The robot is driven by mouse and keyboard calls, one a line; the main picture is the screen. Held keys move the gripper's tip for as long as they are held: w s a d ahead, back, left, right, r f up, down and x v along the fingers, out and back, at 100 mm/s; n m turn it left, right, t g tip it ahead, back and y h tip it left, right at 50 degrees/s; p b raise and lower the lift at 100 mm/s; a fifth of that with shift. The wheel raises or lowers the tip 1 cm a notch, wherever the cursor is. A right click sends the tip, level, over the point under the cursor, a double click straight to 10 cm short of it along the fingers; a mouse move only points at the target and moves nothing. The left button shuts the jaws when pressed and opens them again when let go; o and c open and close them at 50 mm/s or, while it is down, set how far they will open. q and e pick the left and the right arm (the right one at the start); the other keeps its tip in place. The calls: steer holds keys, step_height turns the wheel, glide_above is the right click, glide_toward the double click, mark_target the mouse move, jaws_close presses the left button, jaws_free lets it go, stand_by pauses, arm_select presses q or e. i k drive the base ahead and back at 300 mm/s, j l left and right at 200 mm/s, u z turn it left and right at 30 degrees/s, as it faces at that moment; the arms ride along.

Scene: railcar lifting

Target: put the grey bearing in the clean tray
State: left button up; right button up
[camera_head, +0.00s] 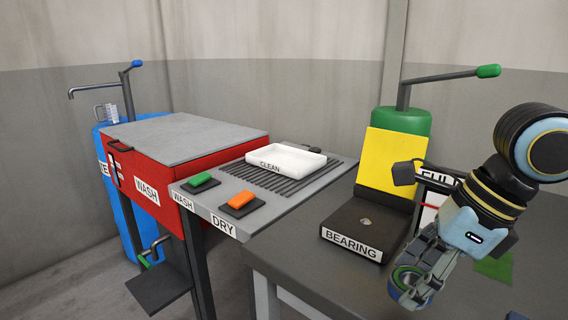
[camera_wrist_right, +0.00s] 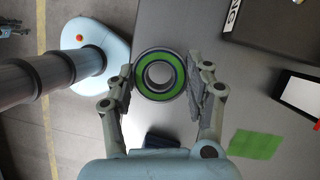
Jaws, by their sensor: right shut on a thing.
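The bearing (camera_head: 407,278) is a grey metal ring with a green face; in the right wrist view the bearing (camera_wrist_right: 160,75) sits between the two finger pads. My right gripper (camera_head: 412,276) is shut on it and holds it over the dark table in front of the bearing stand. The fingers hide part of the bearing in the head view. The clean tray (camera_head: 290,156) is white, shallow and labelled CLEAN. It looks empty and sits on the ribbed drying rack, left of and beyond my right gripper.
A black BEARING stand (camera_head: 350,226) with a yellow back panel (camera_head: 392,160) stands between gripper and tray. Green (camera_head: 203,182) and orange (camera_head: 240,200) buttons sit on the rack's front. A red wash box (camera_head: 165,165) stands left. A green cylinder (camera_head: 405,121) with a lever stands behind.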

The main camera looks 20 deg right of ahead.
mark_target(293, 164)
steer(key=i+j+z, duration=0.3)
steer(key=i+j, duration=0.35)
steer(key=i+j+z, duration=0.3)
steer(key=i+j, duration=0.4)
steer(key=j, duration=0.1)
